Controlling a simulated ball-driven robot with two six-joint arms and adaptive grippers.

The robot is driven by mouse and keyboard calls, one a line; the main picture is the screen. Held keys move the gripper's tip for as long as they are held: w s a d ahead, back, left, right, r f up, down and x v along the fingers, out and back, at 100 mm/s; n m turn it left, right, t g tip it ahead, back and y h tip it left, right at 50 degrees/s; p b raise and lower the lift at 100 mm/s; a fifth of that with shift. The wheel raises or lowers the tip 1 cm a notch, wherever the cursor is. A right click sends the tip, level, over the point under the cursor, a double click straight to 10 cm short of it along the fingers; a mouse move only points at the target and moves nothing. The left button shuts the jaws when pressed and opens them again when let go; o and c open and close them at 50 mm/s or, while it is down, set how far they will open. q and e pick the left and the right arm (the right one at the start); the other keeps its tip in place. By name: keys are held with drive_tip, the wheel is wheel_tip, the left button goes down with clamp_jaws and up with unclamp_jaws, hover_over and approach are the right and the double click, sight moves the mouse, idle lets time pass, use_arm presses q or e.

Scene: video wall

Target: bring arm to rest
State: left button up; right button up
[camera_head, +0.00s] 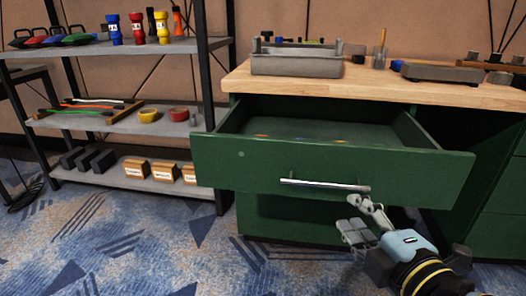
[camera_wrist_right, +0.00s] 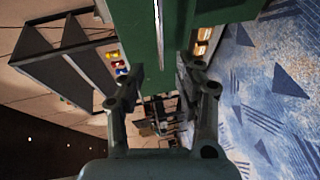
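My right gripper (camera_head: 352,216) reaches in from the lower right of the head view, just below and in front of the right end of the drawer handle (camera_head: 325,186). Its fingers are spread, with nothing between them that I can see. In the right wrist view the gripper (camera_wrist_right: 158,86) is also open, and the silver handle (camera_wrist_right: 158,32) shows ahead, beyond the fingertips. Whether a finger touches the handle cannot be told for sure. The green drawer (camera_head: 240,155) stands pulled open. My left gripper and left arm are in neither view.
The wooden worktop (camera_head: 290,88) above the drawer bears a grey tray (camera_head: 296,64) and small tools. A shelf rack (camera_head: 190,46) with bottles, tape rolls and boxes stands at the left. The blue patterned carpet (camera_head: 130,240) is clear at front left.

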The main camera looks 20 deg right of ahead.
drive_tip(key=s+d+f+m+g+p, duration=0.1)
drive_tip(key=s+f+m+g+p, duration=0.3)
drive_tip(key=f, duration=0.9)
drive_tip(key=s+d+f+m+g+p, duration=0.1)
drive_tip(key=s+f+m+g+p, duration=0.4)
drive_tip(key=f, duration=0.8)
drive_tip(key=s+f+m+g, duration=0.3)
drive_tip(key=s+f, duration=0.3)
drive_tip(key=s, duration=0.8)
drive_tip(key=s+f+m+g+y, duration=0.1)
drive_tip(key=s+f+m+g, duration=0.2)
drive_tip(key=s, duration=1.1)
wheel_tip(320, 180, down, 3)
drive_tip(key=shift+s+r+y, duration=0.15)
drive_tip(key=shift+y, duration=0.15)
